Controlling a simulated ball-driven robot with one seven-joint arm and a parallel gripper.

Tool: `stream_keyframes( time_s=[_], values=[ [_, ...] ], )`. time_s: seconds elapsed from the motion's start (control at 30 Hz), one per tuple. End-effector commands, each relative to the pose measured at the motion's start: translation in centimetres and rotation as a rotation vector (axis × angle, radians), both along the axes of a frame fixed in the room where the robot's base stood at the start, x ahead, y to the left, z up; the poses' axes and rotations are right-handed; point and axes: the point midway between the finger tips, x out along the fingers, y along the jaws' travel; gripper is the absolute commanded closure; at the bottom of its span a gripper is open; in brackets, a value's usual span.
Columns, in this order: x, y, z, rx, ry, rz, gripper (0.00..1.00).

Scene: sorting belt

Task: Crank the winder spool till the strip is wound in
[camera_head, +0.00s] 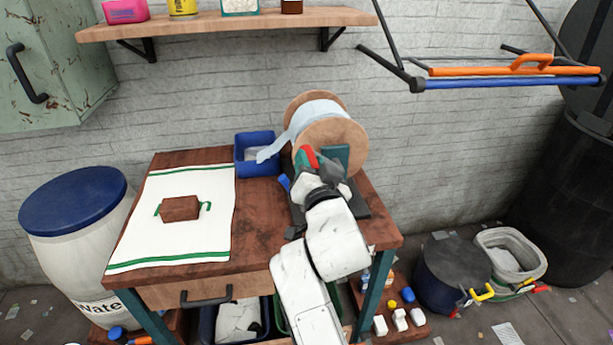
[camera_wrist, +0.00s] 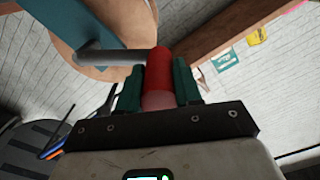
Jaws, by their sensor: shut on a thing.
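The winder spool (camera_head: 335,138) has two round tan wooden flanges and stands on a dark base at the right back of the wooden table. A pale blue-white strip (camera_head: 294,127) wraps over its core, and its loose end hangs to the left at a blue bin (camera_head: 247,166). My gripper (camera_head: 309,163) is in front of the spool. In the wrist view my gripper (camera_wrist: 159,88) is shut on the red crank handle (camera_wrist: 158,68), with a green finger on each side. The grey crank rod (camera_wrist: 105,56) runs left from the handle towards the spool flange. My arm hides part of the base.
A white towel (camera_head: 190,235) with green stripes lies on the table's left, with a brown block (camera_head: 180,208) on it. A wooden shelf (camera_head: 220,22) is on the wall above. An orange and blue rail rack (camera_head: 515,76) juts out at upper right. A white barrel (camera_head: 75,250) stands left.

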Motion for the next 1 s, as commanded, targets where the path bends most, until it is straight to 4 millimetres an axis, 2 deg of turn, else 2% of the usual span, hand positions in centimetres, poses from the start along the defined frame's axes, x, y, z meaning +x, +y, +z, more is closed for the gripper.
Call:
stream_keyframes(
  time_s=[0.5, 1.0],
  values=[
    [1.1, -1.9, 2.0, 0.250, 0.067, -0.001, 1.00],
    [1.7, -4.3, 3.2, 0.490, 0.137, -0.003, 1.00]
  ],
)
